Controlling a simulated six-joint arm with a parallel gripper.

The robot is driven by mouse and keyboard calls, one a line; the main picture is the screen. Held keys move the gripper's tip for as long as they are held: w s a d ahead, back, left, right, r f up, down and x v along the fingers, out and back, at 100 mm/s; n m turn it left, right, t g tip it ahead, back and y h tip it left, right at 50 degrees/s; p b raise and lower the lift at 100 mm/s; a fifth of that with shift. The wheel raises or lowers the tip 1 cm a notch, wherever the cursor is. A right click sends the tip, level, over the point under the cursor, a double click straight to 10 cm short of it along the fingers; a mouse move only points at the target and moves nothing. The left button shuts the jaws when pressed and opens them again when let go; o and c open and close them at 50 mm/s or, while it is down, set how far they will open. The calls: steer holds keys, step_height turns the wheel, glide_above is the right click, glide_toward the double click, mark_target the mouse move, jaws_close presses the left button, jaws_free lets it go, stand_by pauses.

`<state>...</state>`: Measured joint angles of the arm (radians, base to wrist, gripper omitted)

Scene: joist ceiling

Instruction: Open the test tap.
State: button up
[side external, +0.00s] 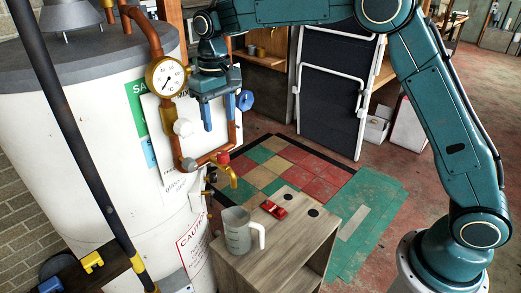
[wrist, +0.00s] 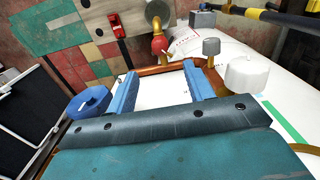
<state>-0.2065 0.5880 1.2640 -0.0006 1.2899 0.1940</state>
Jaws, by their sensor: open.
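A brass tap with a red knob (side external: 223,158) and a downward spout sticks out from the copper pipework on the white tank; I take it as the test tap. Its red knob (wrist: 159,44) also shows in the wrist view, beyond and between my fingers. My gripper (side external: 219,124) is open and empty, its two blue fingers pointing down above the tap, apart from it. In the wrist view my gripper (wrist: 160,69) has a clear gap between its fingers. A grey jug (side external: 238,232) stands below the tap on a wooden cabinet (side external: 283,251).
A blue knob (side external: 245,100) is close to my gripper's right and a white knob (side external: 183,127) to its left. A pressure gauge (side external: 167,76) sits near my wrist. A black pole (side external: 75,130) crosses the left foreground.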

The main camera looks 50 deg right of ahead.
mark_target(223, 153)
step_height(223, 153, down, 10)
steer(key=shift+f, duration=0.1)
stand_by(0.4)
steer(key=c, duration=1)
steer(key=shift+n, duration=1.5)
steer(key=o, duration=1)
